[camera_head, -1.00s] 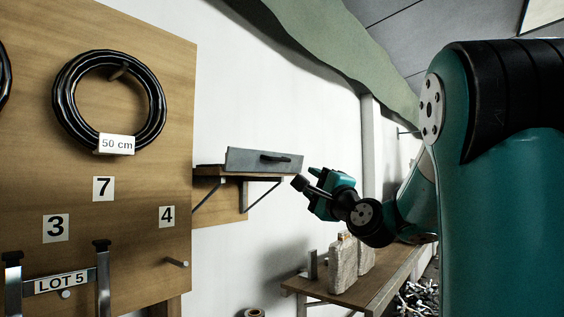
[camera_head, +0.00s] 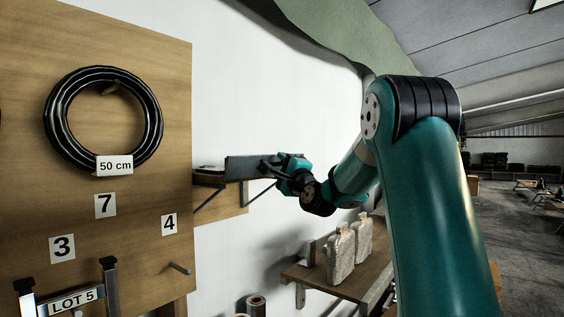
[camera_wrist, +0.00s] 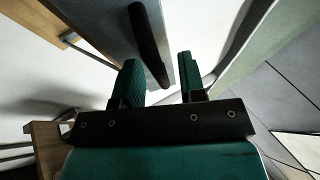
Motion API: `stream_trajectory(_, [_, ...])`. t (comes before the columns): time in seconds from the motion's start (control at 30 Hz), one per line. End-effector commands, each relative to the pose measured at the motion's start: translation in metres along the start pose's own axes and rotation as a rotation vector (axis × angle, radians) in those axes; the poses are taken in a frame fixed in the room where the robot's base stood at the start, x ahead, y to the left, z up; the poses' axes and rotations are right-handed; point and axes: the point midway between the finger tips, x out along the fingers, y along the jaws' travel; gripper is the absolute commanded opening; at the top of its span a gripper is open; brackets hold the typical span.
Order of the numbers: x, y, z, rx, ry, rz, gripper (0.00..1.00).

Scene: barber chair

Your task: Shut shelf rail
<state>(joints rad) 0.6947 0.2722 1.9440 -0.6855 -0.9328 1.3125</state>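The shelf rail (camera_head: 240,168) is a grey panel along the front of a small wall shelf (camera_head: 210,181). It carries a dark bar handle, partly hidden by my gripper in the head view. In the wrist view the panel (camera_wrist: 108,22) is at the top and the black handle (camera_wrist: 147,42) slants down between my fingers. My gripper (camera_head: 277,166) is at the right end of the rail, at the handle. In the wrist view my gripper (camera_wrist: 160,82) has its two green fingers apart, one on each side of the handle's lower end, with a gap on the right.
A wooden board (camera_head: 120,215) with a black coil (camera_head: 104,120) and number labels stands at the left. Below the shelf, a wooden bench (camera_head: 350,285) holds two pale bottle-like containers (camera_head: 341,255). White wall lies behind the shelf.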

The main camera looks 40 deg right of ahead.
Motion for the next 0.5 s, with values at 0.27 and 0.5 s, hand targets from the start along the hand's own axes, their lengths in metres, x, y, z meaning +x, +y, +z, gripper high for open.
stream_trajectory(0.27, [-0.0004, 0.0003, 0.0001, 0.000, 0.000, 0.000, 0.10])
stream_trajectory(0.5, [0.0008, -0.0021, 0.0007, -0.004, 0.000, 0.008, 0.00])
